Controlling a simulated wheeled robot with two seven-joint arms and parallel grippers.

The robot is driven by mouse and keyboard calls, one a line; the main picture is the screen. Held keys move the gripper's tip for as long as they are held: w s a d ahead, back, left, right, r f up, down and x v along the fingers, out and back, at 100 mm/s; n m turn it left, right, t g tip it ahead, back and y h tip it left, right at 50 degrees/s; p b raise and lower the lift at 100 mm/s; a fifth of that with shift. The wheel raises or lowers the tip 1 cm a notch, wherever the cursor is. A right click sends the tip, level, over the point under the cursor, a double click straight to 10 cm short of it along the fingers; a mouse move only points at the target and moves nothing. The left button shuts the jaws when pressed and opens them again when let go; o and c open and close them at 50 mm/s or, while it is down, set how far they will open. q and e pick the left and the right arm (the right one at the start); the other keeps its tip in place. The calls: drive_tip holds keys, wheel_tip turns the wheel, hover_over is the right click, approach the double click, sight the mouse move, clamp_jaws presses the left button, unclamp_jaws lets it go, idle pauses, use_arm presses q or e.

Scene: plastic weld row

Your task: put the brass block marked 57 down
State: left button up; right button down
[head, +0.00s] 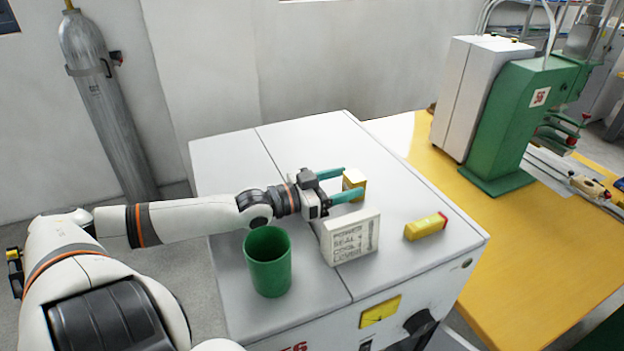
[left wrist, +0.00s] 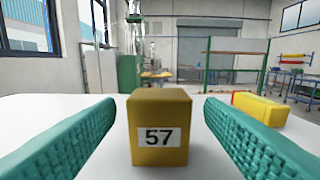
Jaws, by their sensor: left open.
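The brass block marked 57 (head: 354,181) stands upright on the white cabinet top (head: 300,145). In the left wrist view the block (left wrist: 158,115) shows its 57 label facing the camera. My left gripper (head: 342,183) is open, with its teal fingers on either side of the block. In the left wrist view there is a visible gap between the block and each finger (left wrist: 160,130). My right gripper is not in view.
A white lettered sign block (head: 350,238) and a green cup (head: 268,262) stand nearer the front. A yellow and red block (head: 426,227) lies to the right. A green machine (head: 510,120) stands on the yellow table (head: 530,240). The cabinet's back is clear.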

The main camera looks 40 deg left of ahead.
use_arm(q)
drive_tip(key=shift+p+v, duration=1)
drive_tip(key=shift+v, duration=2.45)
drive_tip(key=shift+s, duration=0.15)
